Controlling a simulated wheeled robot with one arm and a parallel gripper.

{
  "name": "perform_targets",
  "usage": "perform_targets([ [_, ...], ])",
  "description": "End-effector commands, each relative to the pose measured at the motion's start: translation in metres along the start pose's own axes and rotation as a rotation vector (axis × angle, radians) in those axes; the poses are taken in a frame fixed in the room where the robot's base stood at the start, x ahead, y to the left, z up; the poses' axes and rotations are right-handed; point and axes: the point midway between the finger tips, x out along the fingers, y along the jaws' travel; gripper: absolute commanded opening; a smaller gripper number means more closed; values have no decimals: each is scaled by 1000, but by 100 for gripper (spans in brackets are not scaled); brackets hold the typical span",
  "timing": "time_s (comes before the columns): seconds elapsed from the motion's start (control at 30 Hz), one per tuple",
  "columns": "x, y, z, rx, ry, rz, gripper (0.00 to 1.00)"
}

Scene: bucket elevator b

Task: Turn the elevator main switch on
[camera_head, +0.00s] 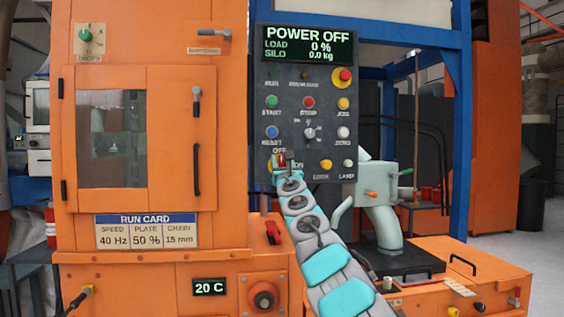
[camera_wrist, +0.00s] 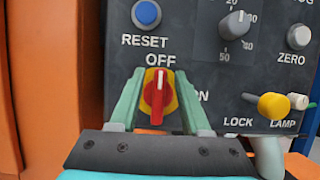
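The main switch (camera_wrist: 158,97) is a red handle on a yellow disc, low on the grey control panel (camera_wrist: 95,65). Its handle stands upright, in line with the OFF label; the ON label to its right is partly covered by a finger. My gripper (camera_wrist: 160,84) is open, with one pale green finger on each side of the switch. Gaps show between the fingers and the red handle. In the head view my gripper (camera_head: 283,166) reaches the panel's lower left and hides most of the switch. The display (camera_head: 307,45) reads POWER OFF, load 0 %, silo 0.0 kg.
Above the switch is the blue RESET button (camera_wrist: 146,14). To its right are a grey dial (camera_wrist: 236,25), a yellow LOCK knob (camera_wrist: 272,105) and a ZERO button (camera_wrist: 296,37). An orange cabinet (camera_head: 180,120) stands left of the panel. A pale spouted part (camera_head: 376,180) stands to the right.

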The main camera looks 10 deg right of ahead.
Motion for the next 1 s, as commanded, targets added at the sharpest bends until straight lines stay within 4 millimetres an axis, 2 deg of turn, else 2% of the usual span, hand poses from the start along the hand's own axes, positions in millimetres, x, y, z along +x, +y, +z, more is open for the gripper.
perform_targets([
  [0.03, 0, 0, 0, 0, 0, 0, 40],
  [0.4, 0, 0, 0, 0, 0, 0, 0],
  [1.0, 0, 0, 0, 35, 0, -13, 0],
])
